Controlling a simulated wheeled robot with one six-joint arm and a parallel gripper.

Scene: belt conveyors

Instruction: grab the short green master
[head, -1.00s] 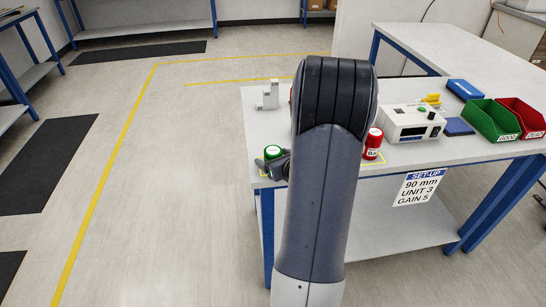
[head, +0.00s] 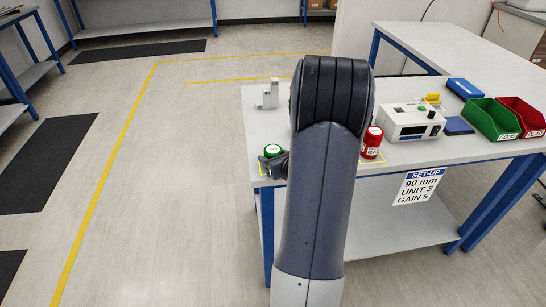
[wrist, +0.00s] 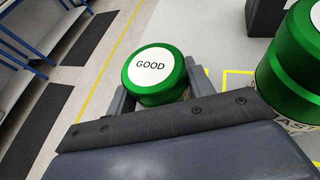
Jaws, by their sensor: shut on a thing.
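The short green master (wrist: 153,75) is a green cylinder with a white round "GOOD" label on top. In the wrist view it sits upright between the fingers of my gripper (wrist: 158,92), which is shut on it. In the head view the green master (head: 272,150) shows at the left front of the bench, with part of my dark gripper (head: 270,163) against it. A second, larger-looking green cylinder (wrist: 292,65) stands at the right of the wrist view. My arm hides it in the head view.
A red cylinder (head: 371,143) stands right of my arm on the bench (head: 430,158). Farther right are a white instrument (head: 410,122), a green bin (head: 490,121) and a red bin (head: 521,117). A grey stepped block (head: 269,95) stands at the back left. Open floor lies left.

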